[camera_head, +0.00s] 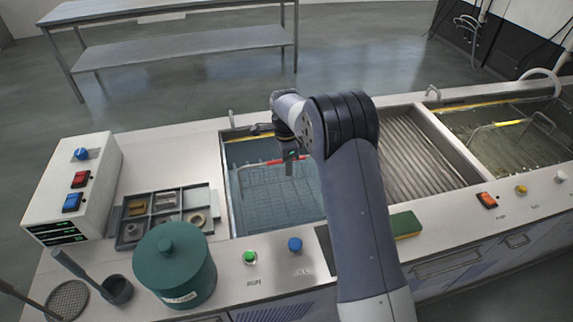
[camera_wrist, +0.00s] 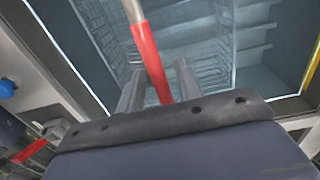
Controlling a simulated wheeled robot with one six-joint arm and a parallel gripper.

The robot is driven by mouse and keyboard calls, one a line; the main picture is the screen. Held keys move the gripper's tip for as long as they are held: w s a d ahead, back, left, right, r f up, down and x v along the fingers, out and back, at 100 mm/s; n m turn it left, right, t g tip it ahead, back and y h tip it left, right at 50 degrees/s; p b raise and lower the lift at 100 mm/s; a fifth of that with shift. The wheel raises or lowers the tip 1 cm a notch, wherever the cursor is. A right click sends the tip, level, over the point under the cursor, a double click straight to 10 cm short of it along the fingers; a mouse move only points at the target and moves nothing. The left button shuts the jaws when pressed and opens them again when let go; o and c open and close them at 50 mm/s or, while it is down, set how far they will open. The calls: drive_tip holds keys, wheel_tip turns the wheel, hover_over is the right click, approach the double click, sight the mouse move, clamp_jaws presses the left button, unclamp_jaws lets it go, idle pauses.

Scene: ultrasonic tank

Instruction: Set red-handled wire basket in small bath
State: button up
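The wire basket with the red handle (camera_head: 262,163) sits down in the left bath (camera_head: 233,214), its mesh showing through the water. The red handle also shows in the wrist view (camera_wrist: 150,58), running between the fingers. My gripper (camera_head: 290,156) is over the left bath at the handle, pointing down. In the wrist view its two fingers (camera_wrist: 158,80) stand apart, one on each side of the handle, with a narrow gap visible. My arm hides the right part of the left bath and of the basket.
A ribbed draining board (camera_head: 420,155) lies between the left bath and a right bath (camera_head: 450,118), which holds a yellow-handled basket (camera_head: 508,123). A parts tray (camera_head: 165,213), a green canister (camera_head: 174,265) and a control box (camera_head: 75,190) stand left. A sponge (camera_head: 405,224) lies by my arm.

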wheel_tip(320, 180, up, 11)
drive_tip(key=shift+w+r+b, duration=0.15)
drive_tip(key=shift+b, duration=0.25)
drive_tip(key=shift+a, duration=0.1)
idle(1.3)
